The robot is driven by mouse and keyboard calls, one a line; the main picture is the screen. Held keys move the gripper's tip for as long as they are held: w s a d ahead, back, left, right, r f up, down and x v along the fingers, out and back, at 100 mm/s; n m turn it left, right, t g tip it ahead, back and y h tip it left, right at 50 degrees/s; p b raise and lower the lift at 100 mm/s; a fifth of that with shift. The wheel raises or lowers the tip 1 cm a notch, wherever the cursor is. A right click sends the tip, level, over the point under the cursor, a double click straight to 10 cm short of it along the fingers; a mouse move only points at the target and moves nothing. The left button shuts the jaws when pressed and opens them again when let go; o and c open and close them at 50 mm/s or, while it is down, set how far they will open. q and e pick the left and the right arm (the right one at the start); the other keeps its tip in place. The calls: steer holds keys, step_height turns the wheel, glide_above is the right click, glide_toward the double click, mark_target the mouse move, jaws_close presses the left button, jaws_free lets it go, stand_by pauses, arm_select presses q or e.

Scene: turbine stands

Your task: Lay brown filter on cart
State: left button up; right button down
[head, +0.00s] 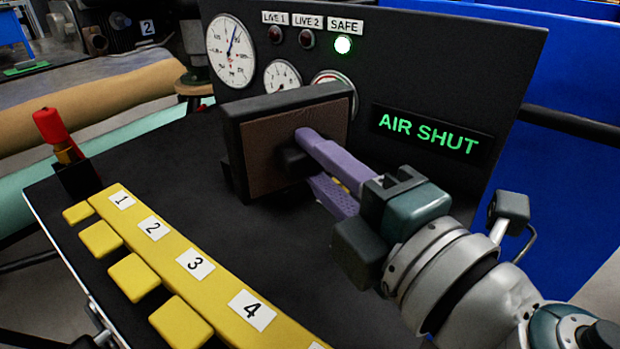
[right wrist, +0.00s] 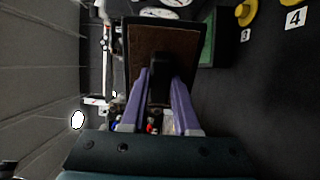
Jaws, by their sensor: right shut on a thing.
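The brown filter (head: 270,150) is a square brown panel in a thick black frame with a black grip on its face. My right gripper (head: 305,158) has its purple fingers shut on that grip and holds the filter upright, tilted slightly, over a black top (head: 190,215), which looks like the cart's. I cannot tell whether the filter's lower edge touches the top. In the right wrist view, the filter (right wrist: 150,55) stands beyond the fingertips (right wrist: 160,80), with the grip between them. My left gripper is not in view.
A black panel with gauges (head: 232,50), a green lamp (head: 343,45) and an "AIR SHUT" sign (head: 432,129) rises behind the filter. A yellow numbered strip (head: 175,245) with yellow blocks lines the front edge. A red-handled thing (head: 52,126) stands at left. The top's middle is clear.

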step_height(320, 180, down, 7)
steer(key=b, duration=0.5)
steer(key=shift+r, duration=0.2)
steer(key=shift+f, duration=0.1)
steer(key=c, duration=0.7)
jaws_free()
steer(key=shift+o, duration=0.2)
